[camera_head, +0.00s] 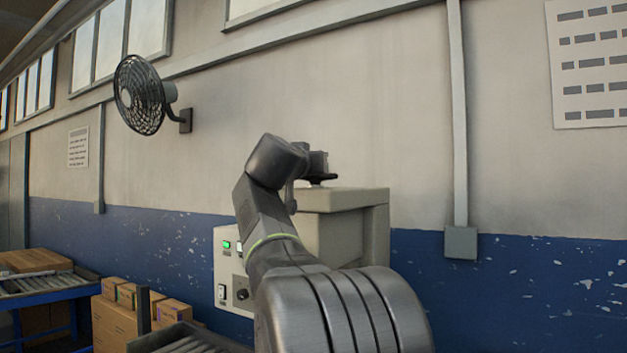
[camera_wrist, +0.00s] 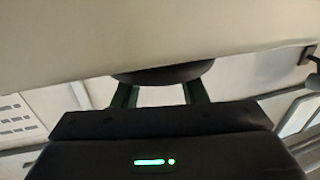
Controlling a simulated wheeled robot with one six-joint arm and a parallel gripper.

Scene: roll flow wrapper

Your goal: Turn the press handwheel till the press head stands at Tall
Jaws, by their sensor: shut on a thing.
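The press is a beige cabinet (camera_head: 345,203) against the wall in the head view. The dark handwheel (camera_head: 325,178) sits on its top, mostly hidden by my arm. In the wrist view the handwheel (camera_wrist: 165,74) is a dark rounded rim below the beige cabinet surface (camera_wrist: 150,35). My gripper (camera_head: 316,172) is at the wheel, and its two dark green fingers (camera_wrist: 157,88) stand on either side of the wheel, shut on it. The press head and any Tall mark are not visible in either view.
A control panel (camera_head: 229,262) with a green light and a black knob is left of my arm. Cartons (camera_head: 118,318) and roller conveyors (camera_head: 45,284) stand at lower left. A fan (camera_head: 140,95) is on the wall.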

